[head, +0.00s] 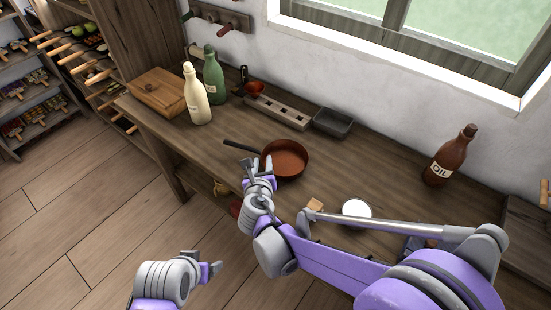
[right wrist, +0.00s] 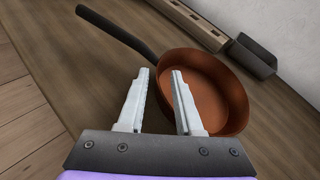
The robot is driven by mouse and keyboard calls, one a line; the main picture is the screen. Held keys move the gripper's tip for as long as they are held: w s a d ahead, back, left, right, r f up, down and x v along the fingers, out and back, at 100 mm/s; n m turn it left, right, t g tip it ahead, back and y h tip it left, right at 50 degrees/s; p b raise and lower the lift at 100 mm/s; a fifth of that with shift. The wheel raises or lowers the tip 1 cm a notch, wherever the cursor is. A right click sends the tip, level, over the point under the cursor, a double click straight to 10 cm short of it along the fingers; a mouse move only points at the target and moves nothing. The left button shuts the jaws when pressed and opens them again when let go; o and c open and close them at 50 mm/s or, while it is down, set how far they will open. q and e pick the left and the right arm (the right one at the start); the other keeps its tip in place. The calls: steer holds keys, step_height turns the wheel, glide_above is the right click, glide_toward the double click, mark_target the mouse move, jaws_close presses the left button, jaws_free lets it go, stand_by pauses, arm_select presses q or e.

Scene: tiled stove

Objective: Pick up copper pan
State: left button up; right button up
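The copper pan (head: 287,158) sits upright on the wooden counter, its dark handle pointing left in the head view. In the right wrist view the pan (right wrist: 205,85) lies just beyond my fingers, with the handle (right wrist: 115,30) reaching to the upper left. My right gripper (head: 257,166) is at the pan's left side, near the handle. In the right wrist view my right gripper (right wrist: 161,75) is open, with nothing between its fingers. The right fingertip there overlaps the pan's near rim; I cannot tell if it touches. My left gripper (head: 213,268) is low over the floor, away from the counter.
The counter (head: 345,180) also holds a cream bottle (head: 196,96), a green bottle (head: 213,75), a wooden box (head: 157,92), a dark tray (head: 333,122), an oil bottle (head: 452,158) and a white round item (head: 357,209). A wall and window stand behind.

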jaws_close()
stand_by(1.2)
